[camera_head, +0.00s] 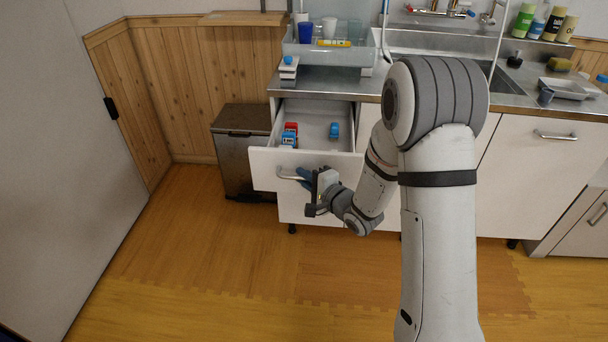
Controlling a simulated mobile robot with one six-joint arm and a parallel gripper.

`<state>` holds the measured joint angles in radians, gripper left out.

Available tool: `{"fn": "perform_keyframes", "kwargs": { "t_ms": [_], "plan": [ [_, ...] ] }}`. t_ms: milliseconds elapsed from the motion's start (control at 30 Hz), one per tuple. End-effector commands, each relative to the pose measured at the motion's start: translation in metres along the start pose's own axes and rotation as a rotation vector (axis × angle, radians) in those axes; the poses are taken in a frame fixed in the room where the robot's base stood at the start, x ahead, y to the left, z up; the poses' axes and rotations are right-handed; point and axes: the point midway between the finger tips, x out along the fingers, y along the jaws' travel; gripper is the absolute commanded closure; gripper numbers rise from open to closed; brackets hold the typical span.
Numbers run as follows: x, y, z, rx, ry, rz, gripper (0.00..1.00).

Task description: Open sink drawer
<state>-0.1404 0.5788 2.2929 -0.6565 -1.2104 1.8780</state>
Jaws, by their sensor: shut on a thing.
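The sink drawer (264,168) under the steel counter stands pulled out, with its inside showing. Its white front has a metal bar handle (287,177). My gripper (304,177) is at the right part of this handle and shut on it; my wrist hides the handle's right end. Inside the open drawer are small red and blue items (289,135) at the left and a blue item (334,130) at the right.
A brown bin (240,150) stands left of the cabinet. A dish rack (330,52) with cups sits on the counter. My arm covers part of the cabinet fronts. The wooden floor (200,260) before the drawer is clear.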

Motion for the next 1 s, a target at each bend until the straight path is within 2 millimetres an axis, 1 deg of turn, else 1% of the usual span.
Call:
{"fn": "perform_keyframes", "kwargs": {
  "t_ms": [367,400,500,767,867,1000],
  "plan": [
    [-0.001,0.001,0.0,0.002,0.004,0.001,1.0],
    [-0.001,0.001,0.0,0.002,0.004,0.001,0.88],
    [-0.001,0.001,0.0,0.002,0.003,0.001,0.79],
    [-0.002,0.0,0.001,0.001,0.001,0.0,0.79],
    [-0.011,0.0,0.0,0.002,0.003,0.001,0.79],
    [-0.035,-0.001,-0.001,0.003,0.005,0.001,0.79]
  ]
}}
